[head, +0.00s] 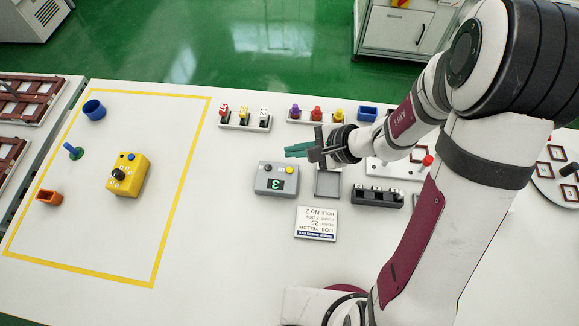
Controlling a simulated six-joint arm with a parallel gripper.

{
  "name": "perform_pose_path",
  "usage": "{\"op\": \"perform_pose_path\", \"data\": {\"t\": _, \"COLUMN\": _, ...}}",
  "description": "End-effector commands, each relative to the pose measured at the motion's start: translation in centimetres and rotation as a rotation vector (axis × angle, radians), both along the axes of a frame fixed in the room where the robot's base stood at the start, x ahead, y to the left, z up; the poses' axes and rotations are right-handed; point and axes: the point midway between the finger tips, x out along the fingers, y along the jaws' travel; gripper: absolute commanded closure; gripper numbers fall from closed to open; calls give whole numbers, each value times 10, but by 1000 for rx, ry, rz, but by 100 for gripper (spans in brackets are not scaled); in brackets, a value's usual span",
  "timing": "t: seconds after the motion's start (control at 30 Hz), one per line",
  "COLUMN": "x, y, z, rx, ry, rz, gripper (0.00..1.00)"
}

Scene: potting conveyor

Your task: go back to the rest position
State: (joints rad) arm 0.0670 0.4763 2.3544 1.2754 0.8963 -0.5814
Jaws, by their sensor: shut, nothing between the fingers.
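My gripper (288,151) is at the end of my arm, which reaches in from the right. Its green fingers point left in the picture and are shut with nothing between them. It hangs above the white table (225,275), just behind a grey box (276,178) with a lit green display and buttons. It appears clear of the box, but the exact height cannot be told. A grey square tray (328,183) lies below and to the right of the gripper and looks empty.
Coloured parts stand in racks (239,126) behind. A label card (316,223) lies in front; a dark holder (377,197) is right.

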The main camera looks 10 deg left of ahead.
Motion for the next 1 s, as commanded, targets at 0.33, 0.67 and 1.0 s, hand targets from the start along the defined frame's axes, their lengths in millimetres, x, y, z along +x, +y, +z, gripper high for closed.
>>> {"op": "perform_pose_path", "data": {"t": 0.33, "x": -2, "y": 1, "z": 4, "rx": 1, "ry": -6, "rz": 13, "gripper": 100}}
{"op": "perform_pose_path", "data": {"t": 0.67, "x": -155, "y": -36, "z": 113, "rx": -336, "ry": -60, "rz": 553, "gripper": 100}}
{"op": "perform_pose_path", "data": {"t": 1.0, "x": -201, "y": -101, "z": 120, "rx": -655, "ry": -16, "rz": 589, "gripper": 100}}
